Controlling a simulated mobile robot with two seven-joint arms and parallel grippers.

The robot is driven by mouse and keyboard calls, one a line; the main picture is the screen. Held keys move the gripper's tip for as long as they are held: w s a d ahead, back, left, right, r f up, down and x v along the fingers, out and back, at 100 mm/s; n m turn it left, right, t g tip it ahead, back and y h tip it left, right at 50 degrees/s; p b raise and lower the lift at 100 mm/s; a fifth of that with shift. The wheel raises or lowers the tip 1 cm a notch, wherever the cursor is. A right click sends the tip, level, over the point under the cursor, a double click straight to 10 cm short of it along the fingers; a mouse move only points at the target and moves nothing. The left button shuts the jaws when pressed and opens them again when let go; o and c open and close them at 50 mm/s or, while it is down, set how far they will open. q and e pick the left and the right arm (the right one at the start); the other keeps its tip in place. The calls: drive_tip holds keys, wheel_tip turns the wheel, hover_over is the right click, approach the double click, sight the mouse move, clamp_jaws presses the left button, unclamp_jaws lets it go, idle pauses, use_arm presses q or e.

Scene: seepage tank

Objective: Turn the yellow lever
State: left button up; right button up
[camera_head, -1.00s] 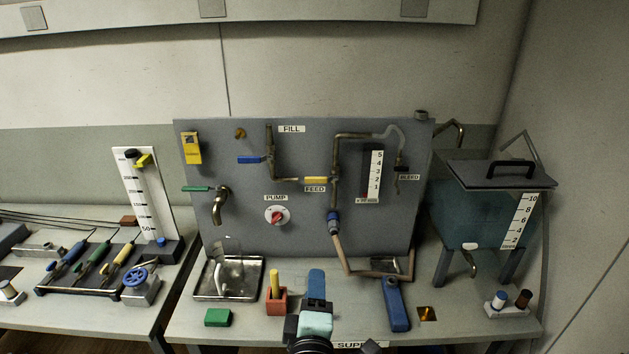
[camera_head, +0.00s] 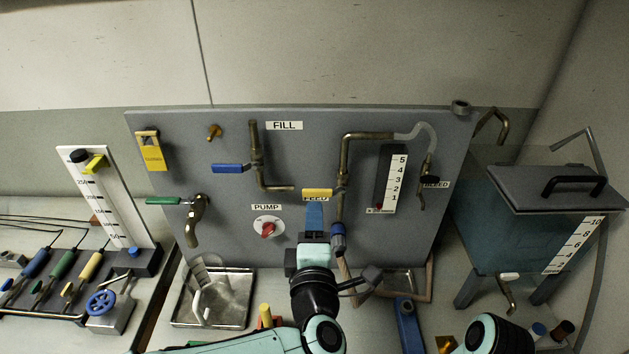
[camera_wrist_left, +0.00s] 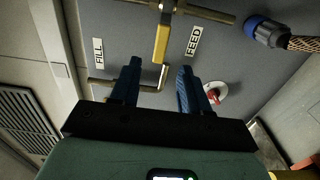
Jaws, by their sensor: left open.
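The yellow lever (camera_head: 317,194) is a short flat handle on the pipe valve above the FEED label, lying horizontal on the grey panel (camera_head: 220,240). It also shows in the left wrist view (camera_wrist_left: 162,42), ahead of the fingers. My left gripper (camera_head: 314,212) is just below the lever in the head view, its blue fingers pointing at the panel and partly covering the FEED label. In the left wrist view the fingers (camera_wrist_left: 158,78) are spread apart with nothing between them, and the lever's near end lies in line with the gap. My right gripper does not show.
A blue lever (camera_head: 228,168) and a green-handled tap (camera_head: 165,201) are to the left. The red PUMP knob (camera_head: 268,228) is left of my gripper. A blue pipe fitting (camera_head: 338,240) is close on its right. A water tank (camera_head: 505,240) stands at right.

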sight(314, 195)
use_arm(q)
drive_tip(key=w+p, duration=0.3)
drive_tip(key=w, duration=0.7)
drive_tip(key=shift+w, duration=0.4)
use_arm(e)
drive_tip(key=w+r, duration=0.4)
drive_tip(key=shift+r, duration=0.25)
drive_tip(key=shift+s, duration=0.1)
use_arm(q)
drive_tip(key=shift+s, duration=0.1)
clamp_jaws()
